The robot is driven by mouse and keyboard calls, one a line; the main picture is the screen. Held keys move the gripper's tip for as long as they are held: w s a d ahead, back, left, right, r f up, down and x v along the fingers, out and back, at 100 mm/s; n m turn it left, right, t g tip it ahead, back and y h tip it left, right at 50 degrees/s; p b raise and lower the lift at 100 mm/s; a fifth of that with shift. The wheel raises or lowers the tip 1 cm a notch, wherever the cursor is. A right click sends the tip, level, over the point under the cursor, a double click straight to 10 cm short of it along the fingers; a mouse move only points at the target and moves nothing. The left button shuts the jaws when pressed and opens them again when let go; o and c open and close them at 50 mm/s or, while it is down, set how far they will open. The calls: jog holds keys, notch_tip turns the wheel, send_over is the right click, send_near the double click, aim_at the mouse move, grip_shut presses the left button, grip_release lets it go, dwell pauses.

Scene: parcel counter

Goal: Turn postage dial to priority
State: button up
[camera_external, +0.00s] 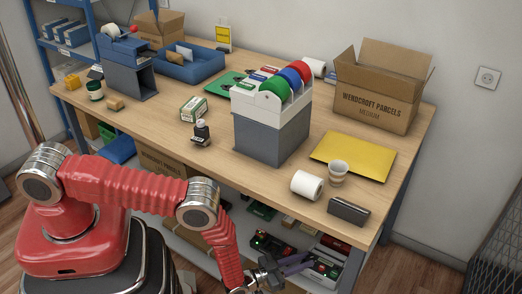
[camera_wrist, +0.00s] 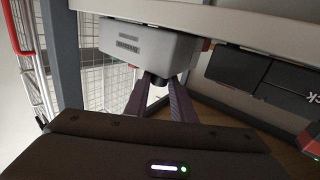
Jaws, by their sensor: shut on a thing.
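In the wrist view a pale grey box (camera_wrist: 140,43) with dark label strips fills the upper middle. A small dark round piece, which looks like the dial (camera_wrist: 157,90), sits below its front. My gripper (camera_wrist: 158,82) has its two purple-grey fingers closed in on this piece from both sides. The fingers hide much of it, and I cannot read any setting or pointer. In the external view my gripper (camera_external: 294,265) is low at the front right, below the counter top and by the lower shelf. The dial cannot be made out there.
The counter (camera_external: 160,120) is above my gripper. Goods and boxes (camera_external: 325,270) crowd the lower shelf beside it. A wire cage (camera_external: 497,235) is at the right.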

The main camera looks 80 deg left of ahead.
grip_shut()
jog(key=shift+a+m+h, duration=0.2)
jog(key=shift+m+h, duration=0.35)
jog(key=shift+h, duration=0.3)
jog(key=shift+a+m+h, duration=0.15)
jog(key=shift+m+h, duration=0.4)
jog(key=shift+h, duration=0.3)
jog(key=shift+m+h, duration=0.4)
jog(key=shift+h, duration=0.2)
jog(key=o, duration=0.7)
grip_release()
jog(key=shift+o, duration=0.2)
jog(key=shift+s, duration=0.15)
jog(key=s, duration=1.3)
jog(key=shift+s+a, duration=0.25)
jog(key=shift+a, duration=0.2)
